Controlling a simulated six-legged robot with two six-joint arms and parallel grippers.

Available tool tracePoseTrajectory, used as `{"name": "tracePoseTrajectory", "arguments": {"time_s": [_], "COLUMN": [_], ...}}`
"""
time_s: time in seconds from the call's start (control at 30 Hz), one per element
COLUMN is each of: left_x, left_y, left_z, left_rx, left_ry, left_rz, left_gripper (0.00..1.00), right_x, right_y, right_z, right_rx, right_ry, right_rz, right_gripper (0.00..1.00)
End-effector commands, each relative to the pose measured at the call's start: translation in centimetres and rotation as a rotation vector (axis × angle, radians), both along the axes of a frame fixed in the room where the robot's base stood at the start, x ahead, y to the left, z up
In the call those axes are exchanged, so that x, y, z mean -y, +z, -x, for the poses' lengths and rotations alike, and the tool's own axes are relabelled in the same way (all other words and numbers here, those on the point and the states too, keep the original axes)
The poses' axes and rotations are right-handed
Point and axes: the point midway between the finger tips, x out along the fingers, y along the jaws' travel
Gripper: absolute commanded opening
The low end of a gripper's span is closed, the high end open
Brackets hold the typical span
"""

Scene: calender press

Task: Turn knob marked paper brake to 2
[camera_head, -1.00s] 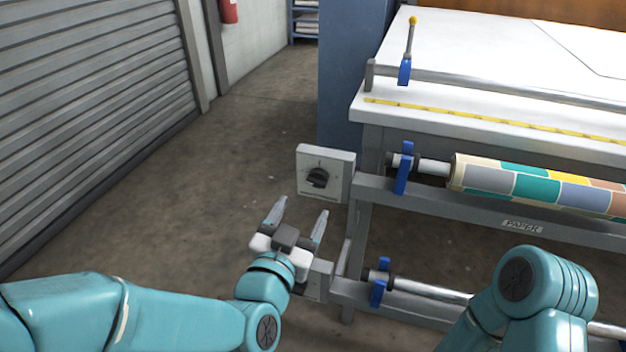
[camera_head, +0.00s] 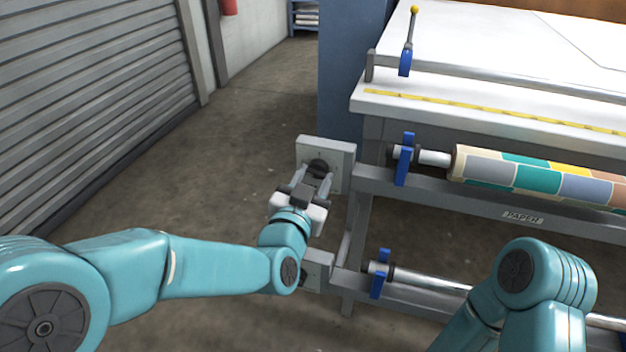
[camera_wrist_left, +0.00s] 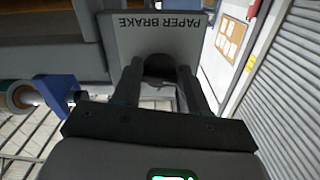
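The paper brake knob (camera_head: 319,166) is a dark round knob on a light grey square plate (camera_head: 342,157) at the left end of the machine. In the left wrist view the plate reads PAPER BRAKE (camera_wrist_left: 160,22) upside down, with the dark knob (camera_wrist_left: 160,67) below the words. My left gripper (camera_head: 317,177) is at the knob, one finger on each side, with no clear gap seen. Its fingers (camera_wrist_left: 160,80) frame the knob in the left wrist view. The fingers partly hide the knob and its dial marks, so its setting cannot be read. My right gripper is out of view.
A second grey box (camera_head: 318,268) sits lower, behind my left arm. The machine frame, a patterned paper roll (camera_head: 540,178) and blue levers (camera_head: 404,167) lie to the right. A lower bar (camera_head: 430,284) runs below. Open floor (camera_head: 220,170) lies left.

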Motion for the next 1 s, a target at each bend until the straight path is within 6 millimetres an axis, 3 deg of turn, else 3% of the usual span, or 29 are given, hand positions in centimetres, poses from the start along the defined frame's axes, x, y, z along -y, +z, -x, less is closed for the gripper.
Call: {"name": "tracePoseTrajectory", "arguments": {"time_s": [0.43, 1.0], "left_x": [-0.1, -0.2], "left_y": [0.0, 0.1], "left_z": [0.0, 0.0], "left_rx": [0.037, 0.196], "left_ry": [0.000, -0.001], "left_rz": [-0.112, -0.604], "left_gripper": [0.12, 0.12], "right_x": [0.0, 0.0], "right_y": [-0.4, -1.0], "right_z": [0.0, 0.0], "right_rx": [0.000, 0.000], "right_ry": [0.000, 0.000], "right_rz": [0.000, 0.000], "right_gripper": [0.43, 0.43]}}
